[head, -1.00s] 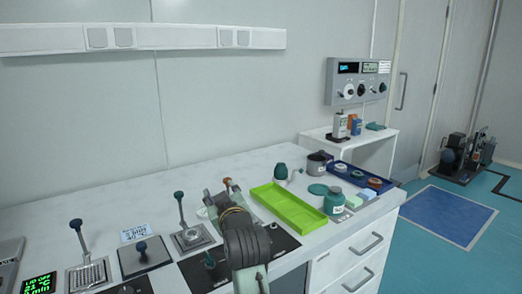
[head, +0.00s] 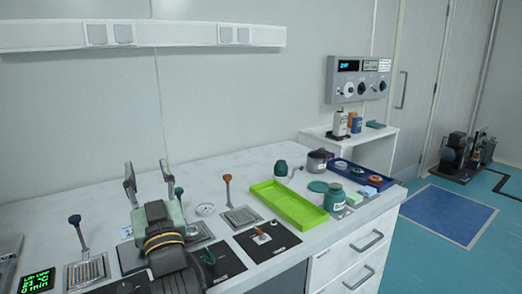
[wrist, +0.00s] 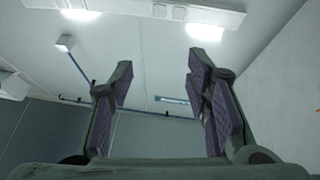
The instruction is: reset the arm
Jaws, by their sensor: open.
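My gripper (head: 147,180) is above the left part of the bench in the head view, its fingers pointing up and spread apart. Nothing is between them. In the wrist view my gripper (wrist: 158,85) shows two separate fingers with purple pads, facing the ceiling and upper walls. My dark forearm hides part of the bench behind it.
The white bench (head: 245,170) holds a green tray (head: 289,205), a blue tray (head: 361,178), a teal-lidded jar (head: 334,198) and a grey pot (head: 317,161). Several levers on plates, including an orange-topped one (head: 228,190), stand near my arm. A control box (head: 358,80) hangs on the wall.

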